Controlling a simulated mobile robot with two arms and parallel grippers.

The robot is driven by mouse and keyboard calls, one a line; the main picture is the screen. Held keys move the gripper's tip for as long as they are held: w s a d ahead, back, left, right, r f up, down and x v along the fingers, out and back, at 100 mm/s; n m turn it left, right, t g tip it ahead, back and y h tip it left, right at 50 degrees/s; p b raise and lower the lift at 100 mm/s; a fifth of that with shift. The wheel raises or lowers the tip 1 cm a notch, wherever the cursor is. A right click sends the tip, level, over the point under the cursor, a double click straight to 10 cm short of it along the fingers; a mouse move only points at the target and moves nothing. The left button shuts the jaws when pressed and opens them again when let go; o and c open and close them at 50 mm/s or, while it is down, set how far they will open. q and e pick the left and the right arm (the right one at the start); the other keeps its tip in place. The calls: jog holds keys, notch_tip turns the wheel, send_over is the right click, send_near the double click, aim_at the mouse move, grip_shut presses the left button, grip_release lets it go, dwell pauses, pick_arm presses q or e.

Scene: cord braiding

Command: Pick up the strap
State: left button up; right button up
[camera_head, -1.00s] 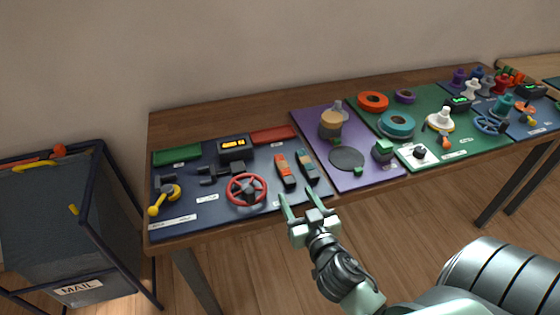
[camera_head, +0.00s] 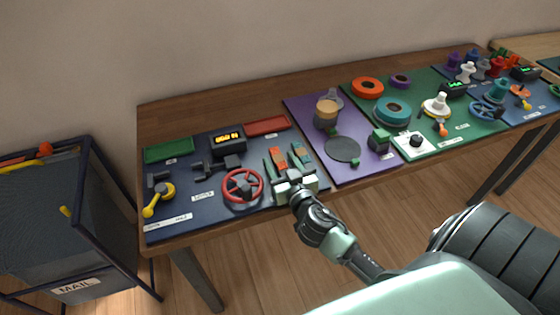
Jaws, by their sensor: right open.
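Two short strap-like pieces lie side by side on the dark blue mat (camera_head: 205,208). One is an orange and dark piece (camera_head: 279,156); the other is a dark piece with teal and orange parts (camera_head: 302,154). I cannot tell which is the strap. My right gripper (camera_head: 283,162) is open over the front of these pieces, its fingers pointing towards the back of the table. It hides their near ends. I cannot tell whether a finger touches them. My left gripper is not in view.
A red handwheel (camera_head: 242,187) stands close to the left of my right gripper. A purple mat (camera_head: 313,126) with a dark disc (camera_head: 342,149) lies to the right. A black display box (camera_head: 228,139) stands behind. A mail bin (camera_head: 82,245) is left of the table.

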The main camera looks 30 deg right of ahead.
jog(key=shift+w, duration=0.1)
grip_shut()
